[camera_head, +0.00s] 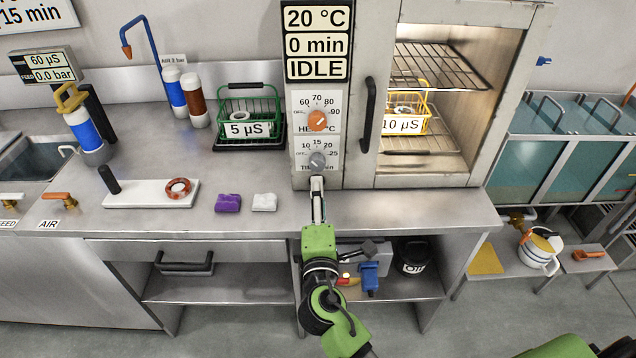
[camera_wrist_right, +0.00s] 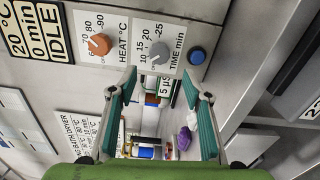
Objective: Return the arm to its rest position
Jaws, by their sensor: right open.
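My right arm reaches up from the bottom of the head view to the oven's control panel. My right gripper (camera_head: 317,186) is just below the grey TIME knob (camera_head: 317,160). The wrist view shows the right gripper (camera_wrist_right: 160,80) open and empty, its two teal fingers apart. There, the TIME knob (camera_wrist_right: 158,54) is just beyond the fingertips, and I see no contact. The orange HEAT knob (camera_wrist_right: 99,44) is to the left of it. The display (camera_head: 317,43) reads 20 °C, 0 min, IDLE. My left gripper is not in view.
A green basket (camera_head: 246,112) labelled 5 µS stands on a dark tray left of the panel. Purple (camera_head: 228,203) and white (camera_head: 265,202) cloths lie on the counter near the gripper.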

